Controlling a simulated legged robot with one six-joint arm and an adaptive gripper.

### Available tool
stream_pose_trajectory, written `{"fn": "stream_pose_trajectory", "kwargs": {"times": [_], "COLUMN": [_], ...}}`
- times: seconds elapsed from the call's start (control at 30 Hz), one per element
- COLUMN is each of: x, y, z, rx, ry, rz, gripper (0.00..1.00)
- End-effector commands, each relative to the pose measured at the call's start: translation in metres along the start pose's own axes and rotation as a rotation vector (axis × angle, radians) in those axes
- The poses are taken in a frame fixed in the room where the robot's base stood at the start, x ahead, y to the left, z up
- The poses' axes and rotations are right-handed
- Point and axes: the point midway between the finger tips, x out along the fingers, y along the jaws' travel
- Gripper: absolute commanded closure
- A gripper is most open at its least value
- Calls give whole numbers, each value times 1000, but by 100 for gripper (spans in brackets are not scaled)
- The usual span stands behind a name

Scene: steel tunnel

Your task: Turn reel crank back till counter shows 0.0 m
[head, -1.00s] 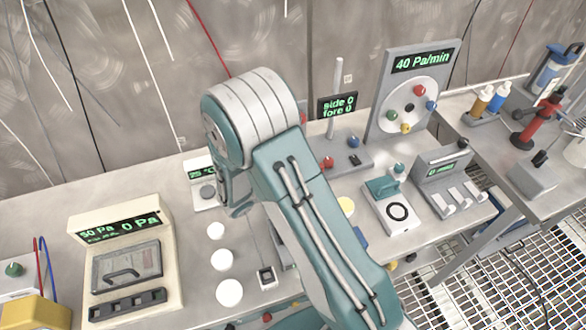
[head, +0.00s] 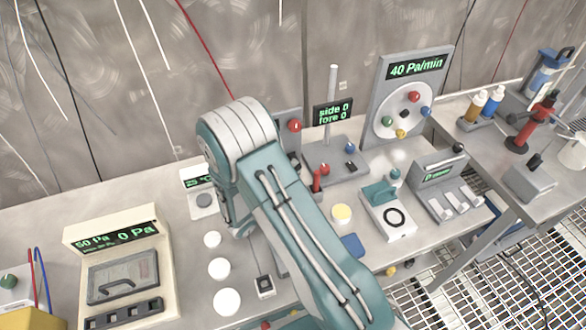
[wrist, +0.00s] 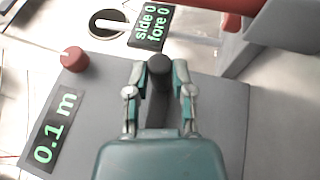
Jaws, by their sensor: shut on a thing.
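The reel's counter (wrist: 55,128) reads 0.1 m in green digits on a grey housing (wrist: 215,125) in the wrist view. A dark, round-topped crank handle (wrist: 158,68) stands up beside it. My gripper (wrist: 159,82) has one finger on each side of the handle and is shut on it. The handle's lower part is partly hidden by the fingers and palm. In the head view my arm hides the gripper's fingers, the handle and the counter.
A red knob (wrist: 74,59) sits near the counter. A display reading side 0, fore 0 (head: 333,112) and its post (head: 332,85) stand beyond. A pressure box (head: 118,260) stands at left.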

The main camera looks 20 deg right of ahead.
Motion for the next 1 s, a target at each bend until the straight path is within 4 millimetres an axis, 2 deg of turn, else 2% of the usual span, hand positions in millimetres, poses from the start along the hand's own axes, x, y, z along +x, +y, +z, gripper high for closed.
{"fn": "stream_pose_trajectory", "kwargs": {"times": [0.27, 0.3, 0.33, 0.37, 0.77, 0.87, 1.0], "x": [-1, -1, -1, -1, 1, 3, 8], "y": [0, 0, 0, 0, 2, 10, 32], "z": [-1, -1, -1, -1, 0, 1, 3], "rx": [1, 1, 1, 1, 1, 4, 6], "ry": [3, 3, 3, 3, 1, 0, -1], "rz": [1, 1, 0, 0, -1, -1, 0], "gripper": [100, 56, 43, 35, 35, 35, 35]}}
